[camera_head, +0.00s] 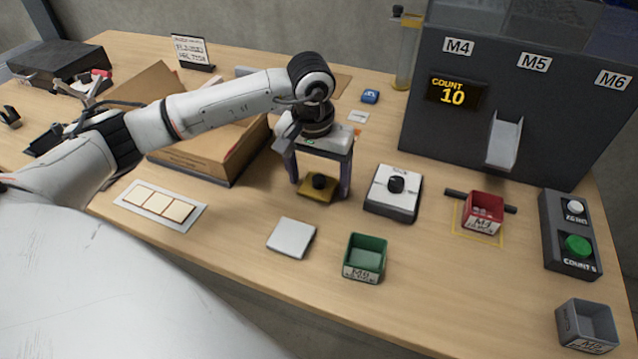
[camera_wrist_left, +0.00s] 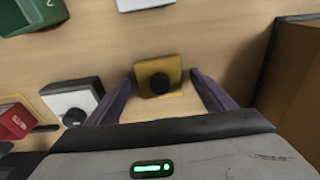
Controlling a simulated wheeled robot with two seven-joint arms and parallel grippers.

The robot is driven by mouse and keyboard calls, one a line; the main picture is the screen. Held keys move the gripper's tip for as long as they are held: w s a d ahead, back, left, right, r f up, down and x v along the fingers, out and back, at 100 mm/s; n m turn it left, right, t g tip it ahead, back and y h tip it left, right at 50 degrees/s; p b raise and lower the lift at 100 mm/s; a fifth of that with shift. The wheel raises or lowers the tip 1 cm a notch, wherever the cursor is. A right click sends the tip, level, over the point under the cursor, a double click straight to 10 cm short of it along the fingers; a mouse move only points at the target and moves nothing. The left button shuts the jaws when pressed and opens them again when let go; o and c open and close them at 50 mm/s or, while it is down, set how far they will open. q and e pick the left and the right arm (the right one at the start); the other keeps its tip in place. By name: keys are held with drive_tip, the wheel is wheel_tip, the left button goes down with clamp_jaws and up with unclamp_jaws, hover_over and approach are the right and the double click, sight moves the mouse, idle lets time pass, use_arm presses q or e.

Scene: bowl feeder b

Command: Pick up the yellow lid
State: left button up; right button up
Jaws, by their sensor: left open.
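The yellow lid (camera_head: 315,194) is a small square plate with a round black knob, lying on the table. It also shows in the left wrist view (camera_wrist_left: 150,68), between and a little beyond the two purple fingers. My left gripper (camera_head: 319,186) points down over the lid. Its fingers stand apart on either side of the lid, with gaps to it, and it holds nothing. In the left wrist view my left gripper (camera_wrist_left: 160,82) is also open. I do not see my right gripper.
A white block with a black knob (camera_head: 393,193) stands right of the lid. An open cardboard box (camera_head: 205,150) is close on the left. A white square plate (camera_head: 291,238) and a green bin (camera_head: 365,258) lie nearer. A dark dispenser (camera_head: 490,110) stands at the back right.

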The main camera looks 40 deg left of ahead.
use_arm(q)
drive_tip(key=c, duration=1.2)
drive_tip(key=shift+o, duration=0.2)
drive_tip(key=shift+r, duration=0.1)
